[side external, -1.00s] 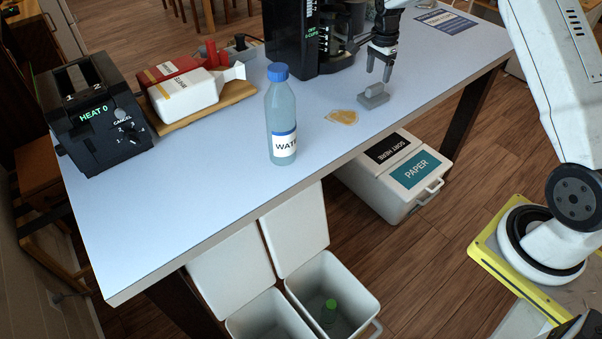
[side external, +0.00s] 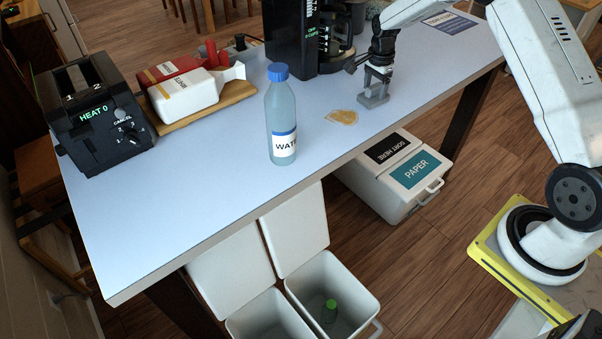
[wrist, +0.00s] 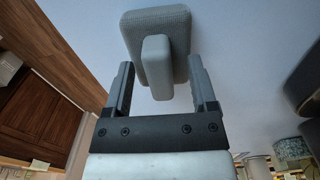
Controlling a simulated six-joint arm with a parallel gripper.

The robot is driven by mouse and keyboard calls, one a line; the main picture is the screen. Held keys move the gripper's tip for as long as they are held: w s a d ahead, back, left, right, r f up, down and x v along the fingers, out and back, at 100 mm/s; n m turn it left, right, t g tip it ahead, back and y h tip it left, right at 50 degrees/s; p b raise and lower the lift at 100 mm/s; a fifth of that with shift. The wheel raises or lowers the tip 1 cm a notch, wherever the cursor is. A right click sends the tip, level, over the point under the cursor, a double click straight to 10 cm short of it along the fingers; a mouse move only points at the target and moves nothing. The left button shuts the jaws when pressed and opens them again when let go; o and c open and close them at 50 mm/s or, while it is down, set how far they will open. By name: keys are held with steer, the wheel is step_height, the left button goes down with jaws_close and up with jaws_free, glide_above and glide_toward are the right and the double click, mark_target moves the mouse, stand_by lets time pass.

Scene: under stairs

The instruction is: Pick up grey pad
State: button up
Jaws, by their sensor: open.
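The grey pad (side external: 373,101) lies on the light table, a flat block with a raised grip on top. In the wrist view the pad (wrist: 125,24) is at the top centre, its raised grip (wrist: 157,68) pointing down the picture between my fingers. My gripper (side external: 377,82) is down over the pad, pointing at the table. Its two fingers (wrist: 160,88) are open and stand on either side of the raised grip, with a gap visible on both sides. My fingers hide part of the pad in the side view.
A tan spill (side external: 342,117) lies just left of the pad. A black coffee machine (side external: 291,38) stands behind it. A water bottle (side external: 281,122), a toaster (side external: 97,115) and a wooden board (side external: 218,104) with cartons are further left. Bins stand below the table's front edge.

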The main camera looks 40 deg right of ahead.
jaws_close()
steer(key=shift+r, duration=0.1)
stand_by(0.4)
steer(key=shift+r, duration=0.8)
steer(key=s+a+r, duration=0.4)
steer(key=s+r, duration=0.7)
steer(key=s, duration=0.2)
steer(key=shift+s+r, duration=0.15)
steer(key=shift+s, duration=0.05)
steer(key=shift+a, duration=0.1)
